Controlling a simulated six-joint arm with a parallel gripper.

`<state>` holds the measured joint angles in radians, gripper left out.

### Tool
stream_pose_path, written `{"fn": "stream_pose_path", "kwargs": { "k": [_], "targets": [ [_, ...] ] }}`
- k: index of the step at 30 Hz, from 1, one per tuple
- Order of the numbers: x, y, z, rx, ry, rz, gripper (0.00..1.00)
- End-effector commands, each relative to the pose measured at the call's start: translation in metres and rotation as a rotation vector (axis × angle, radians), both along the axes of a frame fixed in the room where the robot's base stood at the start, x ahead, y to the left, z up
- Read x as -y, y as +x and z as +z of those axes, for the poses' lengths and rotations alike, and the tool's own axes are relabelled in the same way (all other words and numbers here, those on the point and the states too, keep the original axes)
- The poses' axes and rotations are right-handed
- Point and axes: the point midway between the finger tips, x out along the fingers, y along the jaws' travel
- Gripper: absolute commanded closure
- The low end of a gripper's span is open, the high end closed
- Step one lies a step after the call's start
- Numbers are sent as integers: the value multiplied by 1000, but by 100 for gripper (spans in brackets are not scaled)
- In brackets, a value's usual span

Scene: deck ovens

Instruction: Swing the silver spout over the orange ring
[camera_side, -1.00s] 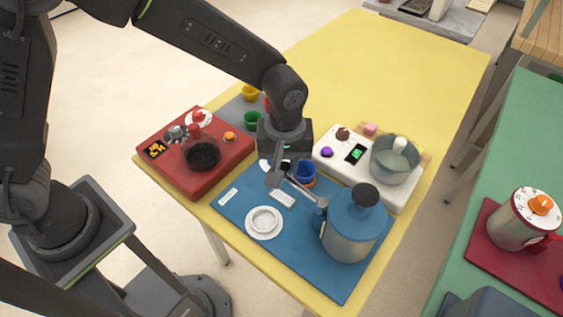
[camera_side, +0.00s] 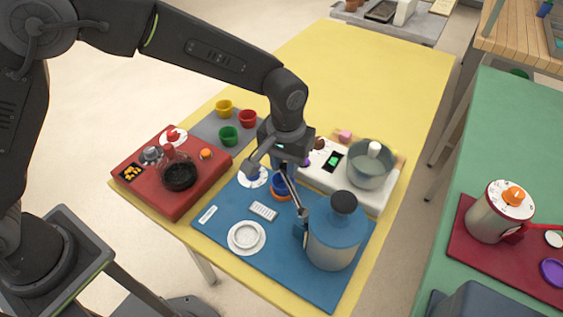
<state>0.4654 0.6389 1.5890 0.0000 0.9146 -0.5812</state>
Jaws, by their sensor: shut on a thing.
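The silver spout (camera_side: 293,194) runs from the blue-topped jug (camera_side: 331,235) up and left to beneath my gripper (camera_side: 281,166). My gripper is shut on the spout; its far end and the grip itself are partly hidden by the gripper. The orange ring (camera_side: 279,199) lies on the blue mat around the foot of a blue cup (camera_side: 282,187), with only part of its edge showing. The gripper end of the spout overlaps the cup and ring in this view. I cannot tell whether the outlet is exactly above the ring.
A white dish (camera_side: 246,237) and a light keypad (camera_side: 263,211) lie on the mat (camera_side: 275,253). A red unit (camera_side: 150,194) with a carafe stands left. A white unit (camera_side: 385,197) with a glass pot (camera_side: 369,170) stands right. Small coloured cups stand behind left.

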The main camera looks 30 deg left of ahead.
Motion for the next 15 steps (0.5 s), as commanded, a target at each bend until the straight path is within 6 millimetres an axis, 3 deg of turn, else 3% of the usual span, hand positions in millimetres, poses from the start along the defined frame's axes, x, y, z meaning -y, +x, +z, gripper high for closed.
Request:
{"fn": "stream_pose_path", "kwargs": {
  "k": [12,13,15],
  "targets": [
    [1,2,1,5,-2,-10,100],
    [1,2,1,5,-3,-10,74],
    [1,2,1,5,-3,-10,67]
  ]
}}
